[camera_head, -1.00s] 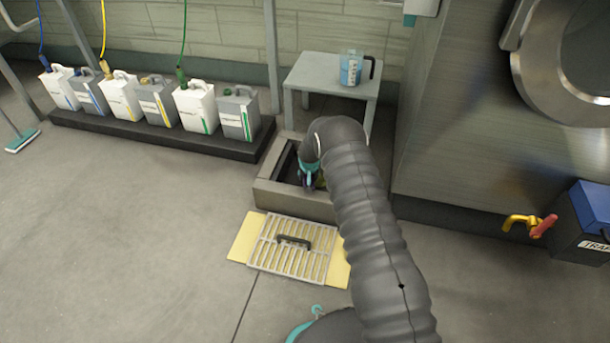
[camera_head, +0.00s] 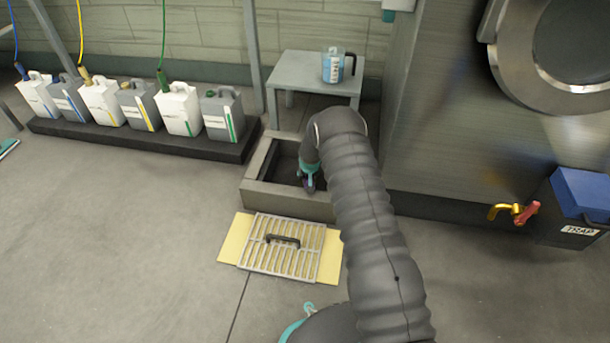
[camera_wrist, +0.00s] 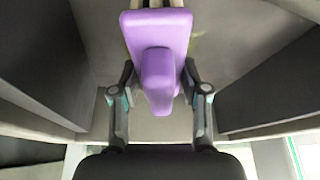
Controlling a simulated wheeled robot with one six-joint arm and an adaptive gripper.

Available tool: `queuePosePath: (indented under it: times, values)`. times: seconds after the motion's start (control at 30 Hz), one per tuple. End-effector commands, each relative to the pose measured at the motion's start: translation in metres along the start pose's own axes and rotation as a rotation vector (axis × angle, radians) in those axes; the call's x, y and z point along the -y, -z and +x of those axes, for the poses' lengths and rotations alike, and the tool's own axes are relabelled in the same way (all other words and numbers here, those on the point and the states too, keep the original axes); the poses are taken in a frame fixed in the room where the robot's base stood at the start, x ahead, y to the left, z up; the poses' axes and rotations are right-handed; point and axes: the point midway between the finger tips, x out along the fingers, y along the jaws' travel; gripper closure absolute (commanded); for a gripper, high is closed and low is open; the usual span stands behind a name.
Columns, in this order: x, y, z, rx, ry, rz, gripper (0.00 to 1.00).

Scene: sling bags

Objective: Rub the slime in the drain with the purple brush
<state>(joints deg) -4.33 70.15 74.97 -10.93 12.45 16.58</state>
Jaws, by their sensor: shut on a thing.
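The purple brush (camera_wrist: 158,38) is held in my gripper (camera_wrist: 160,88), which is shut on it, in the wrist view. Its bristles are mostly hidden under the purple block. In the head view my gripper (camera_head: 309,182) reaches down into the square drain (camera_head: 290,199), with my arm covering its right side. The drain's walls rise on both sides in the wrist view. A faint yellow-green trace of slime (camera_wrist: 197,38) shows beside the brush on the drain floor. In the head view no slime can be made out now.
A slotted grate (camera_head: 282,246) with a black handle lies on a yellow mat (camera_head: 234,238) in front of the drain. A small grey table (camera_head: 313,68) with a blue jug (camera_head: 333,66) stands behind. Several canisters (camera_head: 178,108) line the wall. A metal machine stands at the right.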

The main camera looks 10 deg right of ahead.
Motion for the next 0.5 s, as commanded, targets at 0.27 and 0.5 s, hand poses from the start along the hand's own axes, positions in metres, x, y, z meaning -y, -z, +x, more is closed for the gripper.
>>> queuePosePath:
  times: [0.27, 0.5]
  values:
    - [-0.024, -0.012, 0.001, 0.013, -0.004, -0.001, 0.83]
    - [-0.035, -0.015, -0.001, 0.011, -0.003, -0.002, 0.83]
